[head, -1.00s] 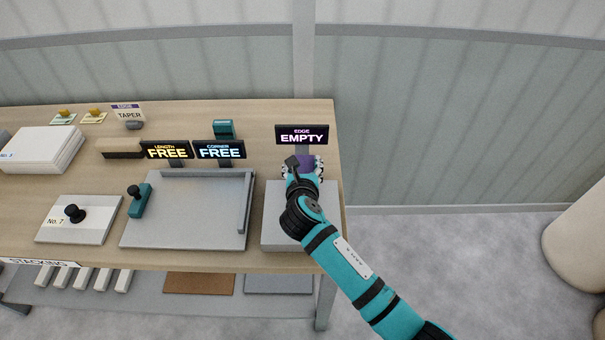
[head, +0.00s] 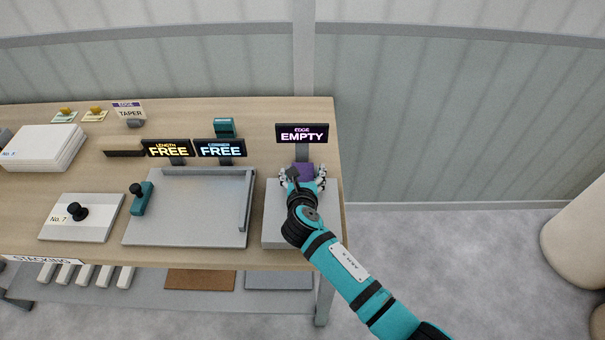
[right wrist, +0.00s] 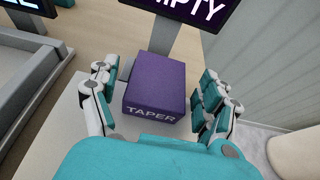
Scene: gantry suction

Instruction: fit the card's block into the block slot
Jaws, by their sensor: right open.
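The purple block marked TAPER (right wrist: 155,88) sits on the grey stand at the table's right end; it also shows in the head view (head: 304,171). The card (head: 129,112) reads EDGE TAPER and stands at the back of the table. A sign (head: 302,134) reading EDGE EMPTY stands behind the block. The slot itself is not clearly visible. My left gripper is not in view.
The grey stand (head: 280,235) is beside a grey tray (head: 190,235) with raised rails. LENGTH FREE (head: 168,149) and CORNER FREE (head: 221,149) signs stand behind the tray. A white plate with a black knob (head: 60,228) lies further left.

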